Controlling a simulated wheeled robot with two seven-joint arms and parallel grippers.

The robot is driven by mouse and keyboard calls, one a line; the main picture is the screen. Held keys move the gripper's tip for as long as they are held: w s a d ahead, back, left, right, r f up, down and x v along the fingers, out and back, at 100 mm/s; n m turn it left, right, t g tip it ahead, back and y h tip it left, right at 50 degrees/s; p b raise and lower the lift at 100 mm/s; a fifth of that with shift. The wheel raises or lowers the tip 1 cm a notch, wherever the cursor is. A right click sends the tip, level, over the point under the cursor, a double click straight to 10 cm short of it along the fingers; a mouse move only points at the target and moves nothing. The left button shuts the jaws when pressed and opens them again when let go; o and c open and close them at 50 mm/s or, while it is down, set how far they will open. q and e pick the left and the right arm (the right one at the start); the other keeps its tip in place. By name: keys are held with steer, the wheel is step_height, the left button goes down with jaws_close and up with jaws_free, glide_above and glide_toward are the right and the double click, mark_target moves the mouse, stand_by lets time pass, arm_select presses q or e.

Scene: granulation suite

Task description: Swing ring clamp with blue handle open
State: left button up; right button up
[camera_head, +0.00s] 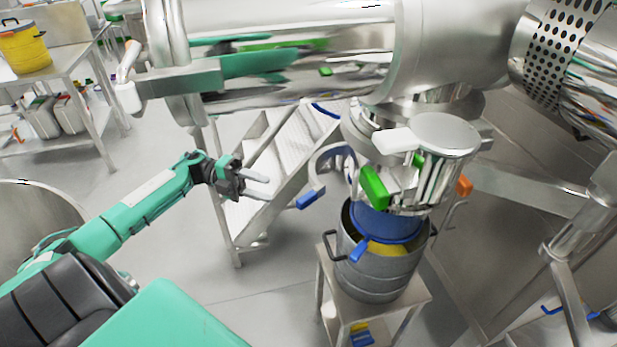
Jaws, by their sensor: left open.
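A ring clamp (328,160) shows as a curved metal band at the left of the outlet under the big steel vessel. A blue handle (311,198) sits at the band's lower left end. The band stands out to the side of the outlet, with a gap between; its hinge is hard to make out. My left gripper (262,187) is open and empty, left of the blue handle and apart from it, its fingers pointing right. My right gripper is not in view.
A steel drum (378,277) with a blue collar (384,222) stands on a small stand (412,297) below the outlet. A green handle (374,187) is on the outlet. Steps (262,212) stand behind my gripper. A yellow pot (24,47) is on a bench far left.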

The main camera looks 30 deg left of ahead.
mark_target(302, 198)
arm_select(q)
steer(key=d+p, duration=0.1)
steer(key=d, duration=0.3)
steer(key=w+d+p, duration=0.1)
steer(key=d+p, duration=0.1)
steer(key=d, duration=0.2)
steer(key=w+d+r+p, duration=0.1)
steer(key=d+p, duration=0.1)
steer(key=d, duration=0.2)
steer(key=shift+w+d, duration=0.25)
steer(key=shift+d, duration=0.05)
steer(key=shift+w+d+f+p, duration=0.1)
steer(key=shift+d+f+p, duration=0.1)
steer(key=shift+d+p, duration=0.25)
steer(key=shift+d, duration=0.1)
jaws_close()
